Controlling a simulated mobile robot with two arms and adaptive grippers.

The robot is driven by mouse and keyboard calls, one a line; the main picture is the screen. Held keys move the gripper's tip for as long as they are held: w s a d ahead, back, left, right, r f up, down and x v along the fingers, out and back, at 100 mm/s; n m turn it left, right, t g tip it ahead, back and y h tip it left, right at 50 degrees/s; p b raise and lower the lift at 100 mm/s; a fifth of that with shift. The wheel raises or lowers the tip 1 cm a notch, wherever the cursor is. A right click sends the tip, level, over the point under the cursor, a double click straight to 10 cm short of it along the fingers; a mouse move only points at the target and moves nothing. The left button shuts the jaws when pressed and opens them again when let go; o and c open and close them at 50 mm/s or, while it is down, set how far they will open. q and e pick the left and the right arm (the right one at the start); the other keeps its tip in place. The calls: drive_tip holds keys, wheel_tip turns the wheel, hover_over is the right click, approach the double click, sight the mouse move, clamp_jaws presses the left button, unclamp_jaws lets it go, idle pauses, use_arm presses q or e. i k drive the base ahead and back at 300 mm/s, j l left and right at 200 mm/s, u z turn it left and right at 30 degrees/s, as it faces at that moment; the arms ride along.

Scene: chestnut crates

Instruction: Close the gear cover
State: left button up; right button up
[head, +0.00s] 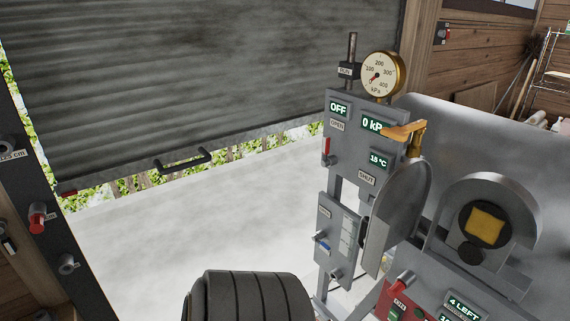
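A grey rounded cover plate (402,207), which looks like the gear cover, stands swung out to the left of a machine housing. The housing has a round grey rim (521,207) around a dark disc with a yellow square centre (485,226). The disc is exposed, with a smaller dark round part just below it. The cover looks open, seen nearly edge-on. Its hinge is not clear. Neither of my grippers is in view.
A grey control panel (350,145) with displays reading OFF and 0 kPa stands behind the cover. A gauge (382,75) and an orange-yellow lever (405,131) sit above. A partly raised shutter (200,70) is at left.

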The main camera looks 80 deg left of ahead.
sight(397, 211)
drive_tip(key=k+j, duration=0.2)
drive_tip(key=j, duration=0.2)
drive_tip(key=k+j+u, duration=0.1)
drive_tip(key=j, duration=0.25)
drive_tip(key=k+j, duration=0.2)
drive_tip(key=j, duration=0.2)
drive_tip(key=k+j, duration=0.2)
drive_tip(key=j, duration=0.2)
drive_tip(key=k+j+u, duration=0.1)
drive_tip(key=j, duration=0.3)
drive_tip(key=k+j, duration=0.2)
drive_tip(key=j, duration=0.2)
drive_tip(key=u, duration=0.05)
